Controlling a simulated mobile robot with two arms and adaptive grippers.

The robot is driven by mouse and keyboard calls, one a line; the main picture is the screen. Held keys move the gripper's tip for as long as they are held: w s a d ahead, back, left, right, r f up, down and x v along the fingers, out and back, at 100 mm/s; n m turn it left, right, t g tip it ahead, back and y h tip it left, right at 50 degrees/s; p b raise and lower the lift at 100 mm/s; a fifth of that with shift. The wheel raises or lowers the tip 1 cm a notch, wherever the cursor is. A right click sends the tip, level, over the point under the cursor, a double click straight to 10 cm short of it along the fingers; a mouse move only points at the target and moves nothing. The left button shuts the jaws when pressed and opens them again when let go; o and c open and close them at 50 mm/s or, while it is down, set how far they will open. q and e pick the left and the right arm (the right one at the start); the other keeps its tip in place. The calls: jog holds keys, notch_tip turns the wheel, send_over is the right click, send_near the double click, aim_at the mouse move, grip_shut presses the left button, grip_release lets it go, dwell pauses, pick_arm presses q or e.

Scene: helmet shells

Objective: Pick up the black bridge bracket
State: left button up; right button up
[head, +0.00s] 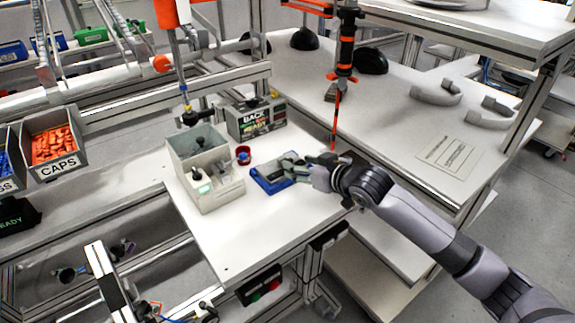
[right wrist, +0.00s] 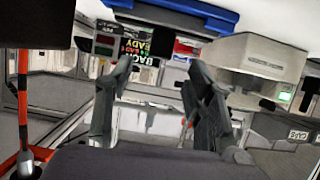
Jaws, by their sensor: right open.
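My right gripper (head: 294,167) is over the right end of a blue tray (head: 268,181) on the white worktable, with its fingers pointing left. In the right wrist view, the two dark fingers (right wrist: 160,85) stand apart with a gap between them, and nothing is clearly held. The blue tray (right wrist: 195,12) shows there along the top edge. I cannot clearly make out the black bridge bracket; the gripper covers part of the tray. My left gripper is not in view.
A labelled box (head: 256,120) is behind. A hanging orange-black tool (head: 346,50) is near my right arm. The table front (head: 240,240) is clear.

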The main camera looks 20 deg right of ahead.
jog(key=p+x, duration=0.1)
jog(key=x, duration=0.4)
jog(key=shift+f, duration=0.15)
jog(key=shift+s+d, duration=0.1)
jog(key=shift+c, duration=0.2)
jog(key=c, duration=1.1)
